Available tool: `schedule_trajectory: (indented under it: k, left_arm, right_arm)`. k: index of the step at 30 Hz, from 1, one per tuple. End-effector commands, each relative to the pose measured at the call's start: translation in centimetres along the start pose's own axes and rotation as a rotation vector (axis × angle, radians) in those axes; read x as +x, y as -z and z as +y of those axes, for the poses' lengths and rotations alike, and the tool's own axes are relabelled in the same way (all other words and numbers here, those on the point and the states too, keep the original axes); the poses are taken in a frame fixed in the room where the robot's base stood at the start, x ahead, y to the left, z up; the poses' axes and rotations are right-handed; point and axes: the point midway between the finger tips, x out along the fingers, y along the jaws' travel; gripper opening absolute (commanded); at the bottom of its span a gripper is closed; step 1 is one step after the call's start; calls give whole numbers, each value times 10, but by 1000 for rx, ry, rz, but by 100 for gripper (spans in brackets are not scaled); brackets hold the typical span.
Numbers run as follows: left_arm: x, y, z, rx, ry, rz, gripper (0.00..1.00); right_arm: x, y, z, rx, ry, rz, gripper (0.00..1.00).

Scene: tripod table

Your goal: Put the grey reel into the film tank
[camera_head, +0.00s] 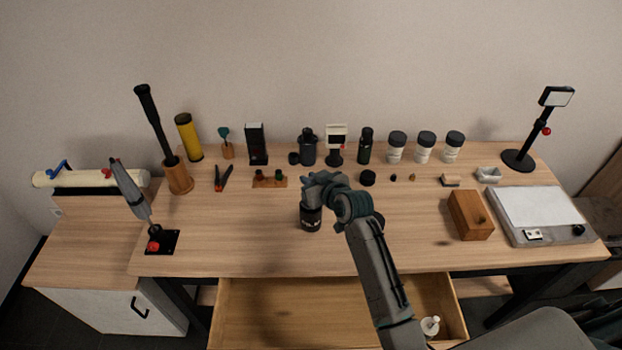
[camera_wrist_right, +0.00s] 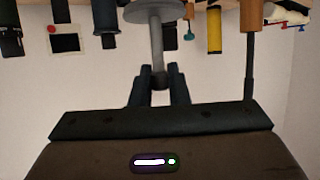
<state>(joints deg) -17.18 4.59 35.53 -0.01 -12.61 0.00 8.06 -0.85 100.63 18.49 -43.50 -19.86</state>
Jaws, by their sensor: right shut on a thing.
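My right gripper (camera_head: 313,188) is above the front middle of the table, over a black cylindrical pot (camera_head: 311,224) that looks like the film tank. In the right wrist view my right gripper (camera_wrist_right: 158,76) is shut on the stem of the grey reel (camera_wrist_right: 157,14). The reel's pale round flange and grey stem show, with the flange away from the fingers. In the head view the reel is hidden or cannot be told from the gripper, so whether it is inside the tank cannot be told. My left gripper is not in view.
A dark round piece (camera_head: 378,220) is partly behind my right arm. Several bottles and white jars (camera_head: 426,147) stand along the back. A wooden box (camera_head: 470,215) and a light panel (camera_head: 548,212) are on the right. An open drawer (camera_head: 290,310) is in front. The table's left middle is clear.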

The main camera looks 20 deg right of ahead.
Motion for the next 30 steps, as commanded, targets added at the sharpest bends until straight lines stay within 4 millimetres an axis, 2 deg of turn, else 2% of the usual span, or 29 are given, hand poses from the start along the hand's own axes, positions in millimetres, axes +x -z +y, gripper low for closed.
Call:
schedule_trajectory:
  k: [30]
  left_arm:
    - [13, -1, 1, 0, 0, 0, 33]
  right_arm:
    - [8, -20, 0, 0, 0, 0, 0]
